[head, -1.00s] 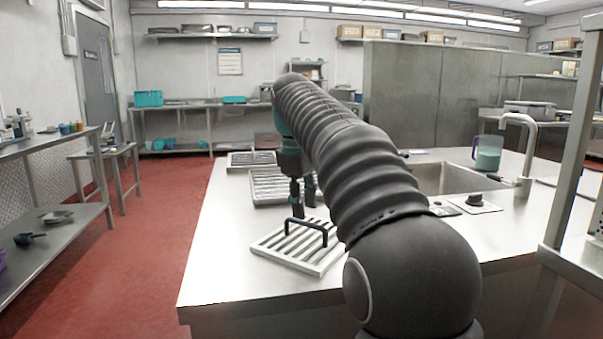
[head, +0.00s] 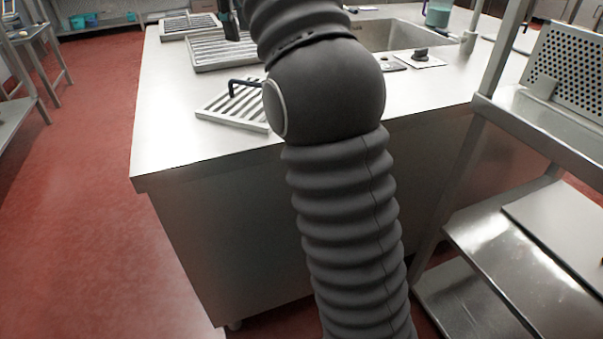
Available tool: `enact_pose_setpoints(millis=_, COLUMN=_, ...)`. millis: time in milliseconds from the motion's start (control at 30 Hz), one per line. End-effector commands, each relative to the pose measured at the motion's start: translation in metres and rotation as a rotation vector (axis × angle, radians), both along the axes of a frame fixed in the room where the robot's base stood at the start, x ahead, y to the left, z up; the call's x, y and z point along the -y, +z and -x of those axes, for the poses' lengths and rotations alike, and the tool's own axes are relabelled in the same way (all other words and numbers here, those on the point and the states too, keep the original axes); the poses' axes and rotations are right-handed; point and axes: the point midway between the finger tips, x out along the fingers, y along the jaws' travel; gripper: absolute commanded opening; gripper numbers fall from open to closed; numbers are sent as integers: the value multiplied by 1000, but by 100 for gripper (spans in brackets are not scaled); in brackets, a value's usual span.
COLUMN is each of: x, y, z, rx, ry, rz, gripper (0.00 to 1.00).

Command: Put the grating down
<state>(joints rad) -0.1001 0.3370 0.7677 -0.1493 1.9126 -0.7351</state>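The grating (head: 232,108), a pale slatted panel with a dark arched handle (head: 243,84), lies on the steel counter (head: 165,125) near its front edge. My arm hides its right side. My gripper (head: 230,25) shows only in part at the top of the head view, beyond the grating and apart from its handle. The grating is not in its grip. Its upper part is cut off by the frame and my arm covers some of it, so its opening is unclear.
A tray with a slatted grid (head: 200,66) and a smaller one (head: 185,33) stand farther back on the counter. A sink (head: 400,37) is right of my arm. A steel shelf rack (head: 515,115) stands at right. Red floor is clear at left.

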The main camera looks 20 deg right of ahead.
Motion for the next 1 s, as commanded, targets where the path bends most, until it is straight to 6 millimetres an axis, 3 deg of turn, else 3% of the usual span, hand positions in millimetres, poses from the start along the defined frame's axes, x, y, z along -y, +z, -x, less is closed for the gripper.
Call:
enact_pose_setpoints(millis=233, x=9, y=-6, z=39, rx=67, ry=-98, rz=-35, gripper=36)
enact_pose_setpoints(millis=467, x=16, y=-38, z=95, rx=157, ry=-237, rz=-97, gripper=36)
enact_pose_setpoints(millis=767, x=21, y=-111, z=179, rx=264, ry=-430, rz=-199, gripper=36)
enact_pose_setpoints(millis=1000, x=22, y=-192, z=246, rx=339, ry=-590, rz=-288, gripper=36)
